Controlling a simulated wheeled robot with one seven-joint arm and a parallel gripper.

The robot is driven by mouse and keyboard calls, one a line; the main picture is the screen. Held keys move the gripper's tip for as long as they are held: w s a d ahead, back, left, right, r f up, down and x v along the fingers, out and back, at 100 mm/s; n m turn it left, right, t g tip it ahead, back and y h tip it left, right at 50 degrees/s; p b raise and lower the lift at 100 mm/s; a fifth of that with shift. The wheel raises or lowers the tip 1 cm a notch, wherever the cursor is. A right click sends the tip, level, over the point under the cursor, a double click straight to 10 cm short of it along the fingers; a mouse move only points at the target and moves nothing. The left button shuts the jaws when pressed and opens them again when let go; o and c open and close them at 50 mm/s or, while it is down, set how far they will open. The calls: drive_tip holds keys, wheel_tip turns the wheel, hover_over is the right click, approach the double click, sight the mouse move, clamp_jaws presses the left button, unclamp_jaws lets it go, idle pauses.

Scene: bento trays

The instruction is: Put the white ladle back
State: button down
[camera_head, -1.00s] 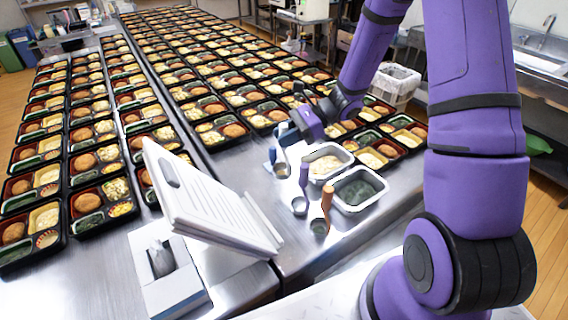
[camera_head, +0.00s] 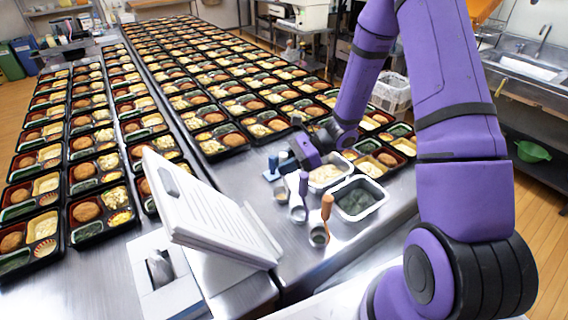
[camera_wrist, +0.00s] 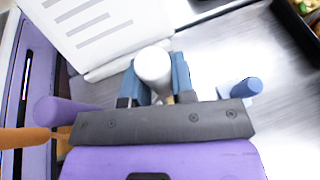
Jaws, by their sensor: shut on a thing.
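My gripper (camera_wrist: 158,85) is shut on the white ladle (camera_wrist: 153,65), whose handle shows end-on between blue fingers in the wrist view. In the head view my gripper (camera_head: 303,152) is low over the steel counter, by the ladles and pans. I cannot clearly make out the white ladle's bowl there. A blue-handled ladle (camera_head: 273,163) stands just left of my gripper, and a purple-handled one (camera_head: 303,184) and an orange-handled one (camera_head: 326,207) stand nearer. In the wrist view the blue handle (camera_wrist: 246,88) is right of the white ladle; the purple handle (camera_wrist: 62,110) is left.
A pan of pale food (camera_head: 345,160) and a pan of dark greens (camera_head: 382,198) stand right of the ladles. A white slatted panel (camera_head: 205,205) leans at the left. Filled bento trays (camera_head: 84,233) cover much of the tables. Bare counter (camera_head: 240,172) lies left of the ladles.

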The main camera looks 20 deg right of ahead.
drive_tip(key=c, duration=0.9)
unclamp_jaws()
drive_tip(key=shift+f, duration=0.1)
drive_tip(key=shift+c, duration=0.2)
drive_tip(key=shift+d+r, duration=0.15)
drive_tip(key=shift+r, duration=0.1)
drive_tip(key=w+v, duration=0.1)
drive_tip(key=v, duration=1)
drive_tip(key=s+a+r+n+g+h, duration=0.1)
drive_tip(key=s+a+r+n+h, duration=0.1)
drive_tip(key=s+r+n+h, duration=0.45)
drive_tip(key=s+a+r+n+g+h, duration=0.1)
drive_tip(key=s+a+r+n, duration=0.3)
drive_tip(key=r, duration=0.6)
drive_tip(key=s+d+r+n+t+h, duration=0.2)
drive_tip(key=s+r+n+t+h, duration=0.4)
drive_tip(key=s, duration=0.8)
wheel_tip(320, 180, up, 5)
drive_tip(key=shift+d+f+n, duration=0.1)
drive_tip(key=shift+d+n, duration=0.1)
drive_tip(key=shift+n, duration=0.95)
